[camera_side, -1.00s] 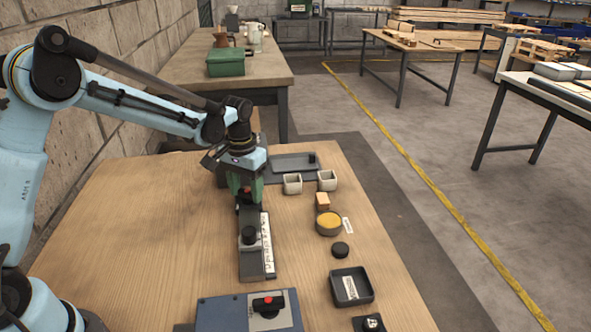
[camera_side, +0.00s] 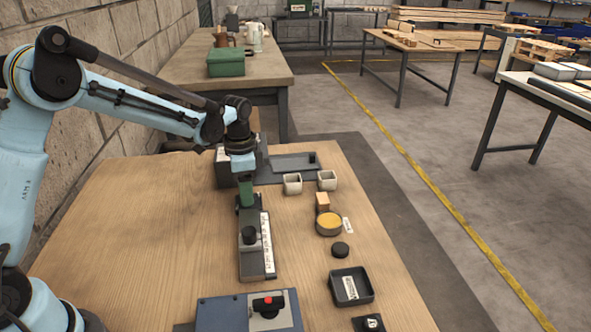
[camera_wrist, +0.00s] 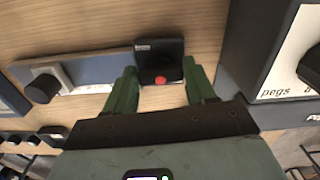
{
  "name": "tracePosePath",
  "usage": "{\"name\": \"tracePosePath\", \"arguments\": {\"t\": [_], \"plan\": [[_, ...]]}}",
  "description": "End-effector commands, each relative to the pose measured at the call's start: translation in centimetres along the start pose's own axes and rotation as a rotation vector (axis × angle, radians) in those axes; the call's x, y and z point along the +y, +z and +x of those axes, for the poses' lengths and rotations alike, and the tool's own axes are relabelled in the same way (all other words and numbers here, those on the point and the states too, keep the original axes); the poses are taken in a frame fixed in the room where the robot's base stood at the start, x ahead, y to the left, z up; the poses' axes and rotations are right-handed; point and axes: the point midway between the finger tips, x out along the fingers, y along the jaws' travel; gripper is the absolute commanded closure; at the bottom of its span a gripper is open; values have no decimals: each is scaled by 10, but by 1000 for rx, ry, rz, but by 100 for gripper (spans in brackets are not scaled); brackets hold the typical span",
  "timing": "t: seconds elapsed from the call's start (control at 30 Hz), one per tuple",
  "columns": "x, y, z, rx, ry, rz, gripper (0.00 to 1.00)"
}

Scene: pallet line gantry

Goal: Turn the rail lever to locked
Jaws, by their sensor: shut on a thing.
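In the side view, my gripper (camera_side: 246,202) is low at the far end of a dark rail unit (camera_side: 256,262). A black round knob (camera_side: 250,233) stands nearer on the rail, beside a white label strip (camera_side: 267,243). In the wrist view, my green fingers (camera_wrist: 162,88) stand on both sides of a black, red-tipped lever piece (camera_wrist: 158,62) and are shut on it. The wrist view also shows the knob (camera_wrist: 43,88) to the left, apart from my fingers. The fingers partly hide the lever in the side view, so its exact angle is unclear.
A blue box (camera_side: 225,315) with a red-and-black lever (camera_side: 268,302) is at the front. White cups (camera_side: 327,180), a yellow-topped round tin (camera_side: 328,225), a black puck (camera_side: 340,250) and a dark tray (camera_side: 366,283) line the right. A box labelled pegs (camera_wrist: 270,60) is close in the wrist view.

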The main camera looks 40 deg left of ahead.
Motion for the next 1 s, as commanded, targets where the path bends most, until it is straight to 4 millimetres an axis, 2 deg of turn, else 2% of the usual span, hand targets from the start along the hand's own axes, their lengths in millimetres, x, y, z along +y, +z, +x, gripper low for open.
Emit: {"name": "tracePosePath", "arguments": {"t": [0.3,0.77,0.8,0.97,1.0], "plan": [[0,0,-1,-1,1,98,75],[0,0,-1,-1,1,115,75],[0,0,-1,-1,1,115,43],[0,0,0,0,0,113,19],[0,0,0,0,0,113,19]]}}
